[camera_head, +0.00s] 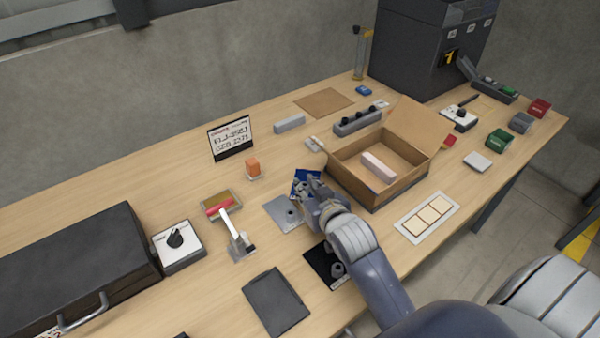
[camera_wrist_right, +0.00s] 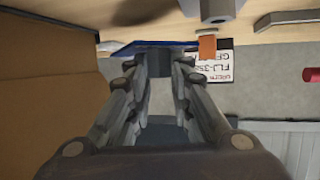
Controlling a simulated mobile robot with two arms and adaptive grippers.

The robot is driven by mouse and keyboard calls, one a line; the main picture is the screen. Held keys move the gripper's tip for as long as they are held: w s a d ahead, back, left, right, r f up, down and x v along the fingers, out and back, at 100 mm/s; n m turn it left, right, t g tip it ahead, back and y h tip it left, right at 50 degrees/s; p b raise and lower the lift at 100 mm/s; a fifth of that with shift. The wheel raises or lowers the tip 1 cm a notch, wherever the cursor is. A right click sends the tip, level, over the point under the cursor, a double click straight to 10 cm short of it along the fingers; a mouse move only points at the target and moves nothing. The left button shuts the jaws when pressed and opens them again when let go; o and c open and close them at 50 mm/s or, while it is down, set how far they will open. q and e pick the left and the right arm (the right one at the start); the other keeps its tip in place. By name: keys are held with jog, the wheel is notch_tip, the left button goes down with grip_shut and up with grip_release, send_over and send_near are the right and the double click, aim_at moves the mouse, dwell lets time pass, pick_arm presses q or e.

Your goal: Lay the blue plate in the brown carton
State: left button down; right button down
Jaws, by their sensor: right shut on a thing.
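The blue plate (camera_head: 300,178) is mostly hidden by my right gripper (camera_head: 310,187), just left of the brown carton. In the right wrist view the blue plate (camera_wrist_right: 122,47) is a thin edge beyond the fingertips. My right gripper (camera_wrist_right: 160,62) is shut on a grey part between its fingers, which appears to be the plate's knob. Whether the plate touches the table is hard to tell. The brown carton (camera_head: 352,186) stands open, flap up, with a pale block (camera_head: 379,168) inside; its wall also fills the left of the wrist view (camera_wrist_right: 45,85). My left gripper is not in view.
A grey plate (camera_head: 278,214) and a black plate (camera_head: 318,262), each with a knob, lie near my right arm. An orange block (camera_head: 253,168) and a sign (camera_head: 231,138) stand to the left. A white framed panel (camera_head: 427,215) lies in front of the carton.

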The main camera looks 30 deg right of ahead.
aim_at(306, 180)
jog(key=w, duration=0.5)
jog(key=w+d, duration=0.1)
jog(key=w, duration=0.2)
jog(key=shift+w+f+p, duration=0.1)
jog(key=shift+f+p, duration=0.2)
jog(key=shift+p, duration=0.05)
jog(key=shift+w+f, duration=0.15)
jog(key=shift+w, duration=0.05)
jog(key=shift+f, duration=1.65)
jog(key=shift+s, duration=0.1)
jog(key=shift+f, duration=0.2)
jog(key=c, duration=1.4)
grip_release()
jog(key=shift+c, duration=0.2)
jog(key=shift+r, duration=0.1)
